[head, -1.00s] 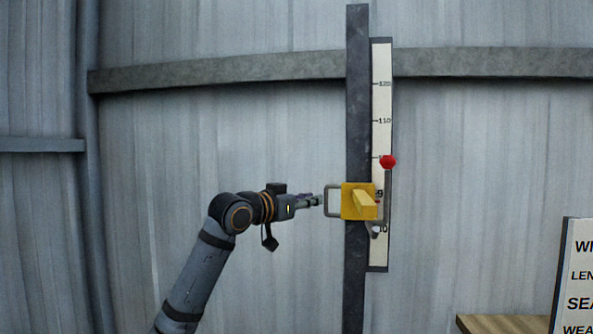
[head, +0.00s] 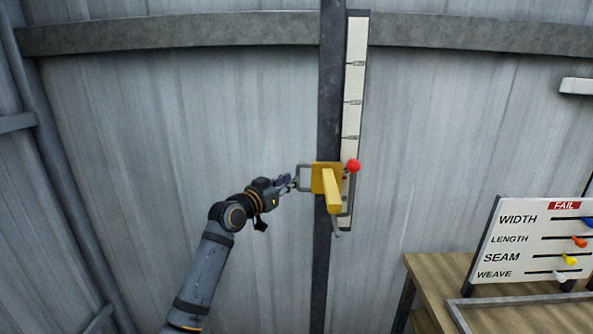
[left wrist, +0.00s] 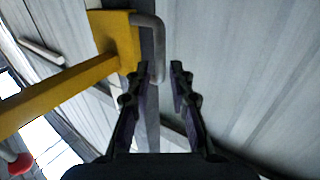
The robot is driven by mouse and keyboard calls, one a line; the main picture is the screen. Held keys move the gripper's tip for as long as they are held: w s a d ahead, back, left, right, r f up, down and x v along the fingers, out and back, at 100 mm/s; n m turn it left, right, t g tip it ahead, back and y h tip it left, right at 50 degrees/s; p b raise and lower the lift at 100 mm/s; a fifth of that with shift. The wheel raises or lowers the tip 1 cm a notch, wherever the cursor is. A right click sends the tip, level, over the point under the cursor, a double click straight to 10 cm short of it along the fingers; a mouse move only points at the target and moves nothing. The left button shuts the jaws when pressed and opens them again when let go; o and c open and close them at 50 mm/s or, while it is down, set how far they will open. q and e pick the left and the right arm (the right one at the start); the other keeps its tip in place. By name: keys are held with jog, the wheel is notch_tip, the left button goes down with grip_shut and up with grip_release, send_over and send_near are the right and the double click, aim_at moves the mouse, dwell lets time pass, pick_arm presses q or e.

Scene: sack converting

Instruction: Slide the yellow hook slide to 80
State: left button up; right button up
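The yellow hook slide (head: 326,178) sits on a dark upright post (head: 328,80), its yellow arm jutting forward and down. Its grey U-shaped handle (head: 301,178) is on the left side; it also shows in the left wrist view (left wrist: 158,45). A pale scale board (head: 354,85) stands right of the post; its numbers are too small to read now. My left gripper (head: 293,183) is at the handle's left bar. In the left wrist view, its fingers (left wrist: 181,70) are apart and empty, the handle just beyond and left of the tips. My right gripper is not in view.
A red knob (head: 353,165) on a curved grey lever is right of the slide. A wooden table (head: 425,290) at lower right carries a board (head: 535,240) with coloured sliders. A ribbed metal wall stands behind.

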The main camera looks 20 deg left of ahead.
aim_at(298, 187)
pick_arm(q)
jog(key=p+x, duration=0.1)
jog(key=x, duration=0.4)
grip_shut()
jog(key=shift+f, duration=0.1)
